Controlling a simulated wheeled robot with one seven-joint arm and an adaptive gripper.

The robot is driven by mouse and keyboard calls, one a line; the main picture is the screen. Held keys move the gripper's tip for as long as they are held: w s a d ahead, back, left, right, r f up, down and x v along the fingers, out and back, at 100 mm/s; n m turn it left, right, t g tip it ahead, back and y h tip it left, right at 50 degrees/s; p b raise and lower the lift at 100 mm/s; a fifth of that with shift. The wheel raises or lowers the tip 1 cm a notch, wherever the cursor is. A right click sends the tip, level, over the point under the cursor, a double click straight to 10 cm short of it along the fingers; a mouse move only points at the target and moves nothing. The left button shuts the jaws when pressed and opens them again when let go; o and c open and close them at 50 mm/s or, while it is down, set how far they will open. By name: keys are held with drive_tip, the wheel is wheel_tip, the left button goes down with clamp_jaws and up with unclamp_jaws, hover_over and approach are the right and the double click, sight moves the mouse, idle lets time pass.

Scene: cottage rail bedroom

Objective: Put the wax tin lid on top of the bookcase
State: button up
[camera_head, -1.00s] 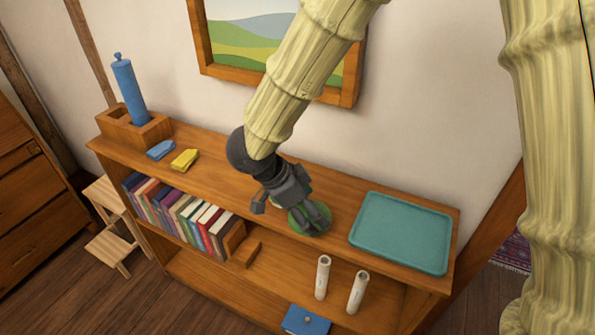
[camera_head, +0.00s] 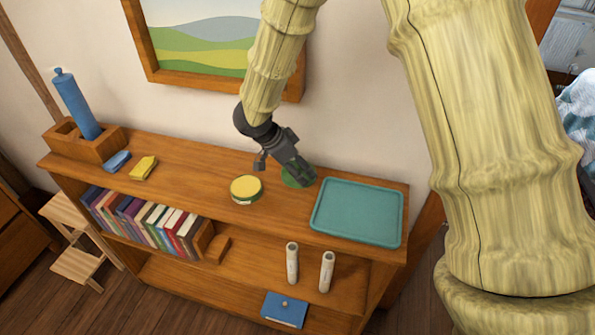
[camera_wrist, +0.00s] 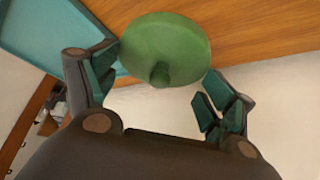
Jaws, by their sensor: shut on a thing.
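The green wax tin lid (camera_head: 297,180) is round with a small knob, seen in the wrist view (camera_wrist: 170,40). My gripper (camera_head: 298,170) is shut on it, with a finger at either side in the wrist view (camera_wrist: 160,78). The lid is over the back part of the bookcase top (camera_head: 205,165), between the tin and the teal tray. I cannot tell if it touches the wood. The wax tin (camera_head: 246,189) stands open, with yellow wax showing and a green side, left of my gripper.
The teal tray (camera_head: 358,213) lies at the right end of the top. A blue block (camera_head: 116,161), a yellow block (camera_head: 143,168) and a wooden holder (camera_head: 85,145) with a blue cylinder (camera_head: 77,104) are at the left. Bare wood lies left of the tin. A picture frame (camera_head: 215,90) hangs behind.

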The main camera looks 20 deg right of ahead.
drive_tip(key=shift+s+f+p, duration=0.15)
drive_tip(key=shift+f+p, duration=0.15)
drive_tip(key=shift+f, duration=0.15)
drive_tip(key=shift+f+p, duration=0.4)
drive_tip(key=shift+f, duration=0.85)
drive_tip(key=o, duration=0.8)
drive_tip(key=b+v, duration=0.2)
drive_tip(key=v, duration=1)
